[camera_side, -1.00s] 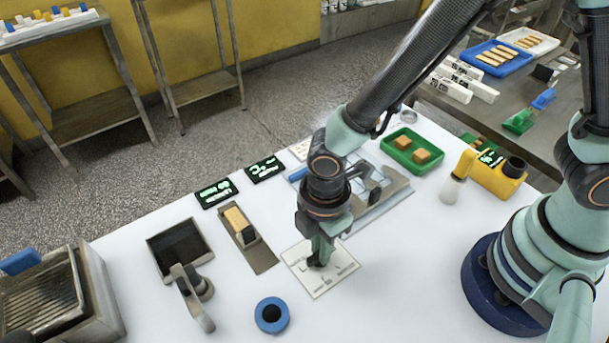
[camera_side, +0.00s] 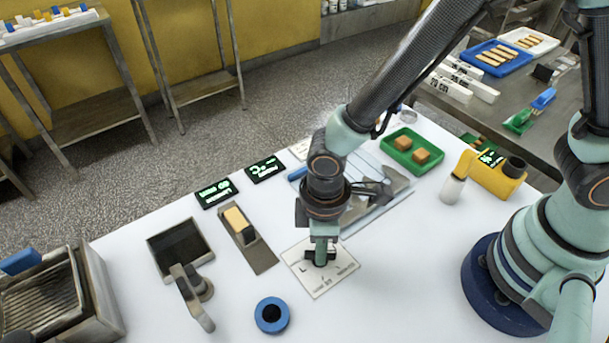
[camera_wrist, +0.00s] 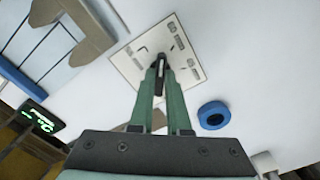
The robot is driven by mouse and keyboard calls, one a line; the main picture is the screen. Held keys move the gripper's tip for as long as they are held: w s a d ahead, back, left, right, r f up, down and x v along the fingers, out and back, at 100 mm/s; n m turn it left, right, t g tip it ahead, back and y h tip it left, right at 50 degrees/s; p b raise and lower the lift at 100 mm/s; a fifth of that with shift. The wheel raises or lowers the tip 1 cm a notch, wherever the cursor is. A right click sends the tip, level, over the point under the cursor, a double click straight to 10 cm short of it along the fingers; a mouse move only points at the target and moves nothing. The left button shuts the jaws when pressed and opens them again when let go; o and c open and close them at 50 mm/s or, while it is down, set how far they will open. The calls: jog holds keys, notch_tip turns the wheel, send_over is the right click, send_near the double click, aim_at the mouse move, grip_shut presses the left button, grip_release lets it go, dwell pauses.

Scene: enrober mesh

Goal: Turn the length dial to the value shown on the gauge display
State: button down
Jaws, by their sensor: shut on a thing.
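The length dial is a white square plate (camera_side: 338,278) with dark marks and a dark knob (camera_side: 321,255) at its middle. The plate also shows in the wrist view (camera_wrist: 190,72). My gripper (camera_side: 320,262) is over the plate, its green fingers pointing down and shut on the knob. In the wrist view the fingers (camera_wrist: 161,75) close around the dark knob, which hides the middle of the plate. Two black displays with green writing, one at the left (camera_side: 216,193) and one at the right (camera_side: 264,169), stand behind. Their digits are too small to read surely.
A blue ring (camera_side: 272,315) lies in front of the plate. A slide with a tan block (camera_side: 237,220) and a dark pad with a lever (camera_side: 188,279) are to the left. A wire-strung frame (camera_side: 385,205) lies behind my gripper, and a green tray (camera_side: 412,150) stands beyond.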

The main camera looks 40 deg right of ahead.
jog(key=shift+m, duration=2.2)
jog(key=c, duration=0.9)
grip_release()
jog(key=shift+r, duration=0.15)
notch_tip(320, 180, up, 12)
jog(key=shift+f, duration=0.1)
jog(key=w+d+r+m+t, duration=0.1)
jog(key=d+r+m+t, duration=0.1)
jog(key=d, duration=0.5)
jog(key=w+d+r+m+t, duration=0.1)
jog(key=d+r+m, duration=0.1)
jog(key=d+r, duration=0.3)
jog(key=w+d+r+m+t, duration=0.2)
jog(key=d+r, duration=0.2)
jog(key=d, duration=0.7)
jog(key=shift+d+r+t, duration=0.2)
jog(key=shift+t, duration=0.1)
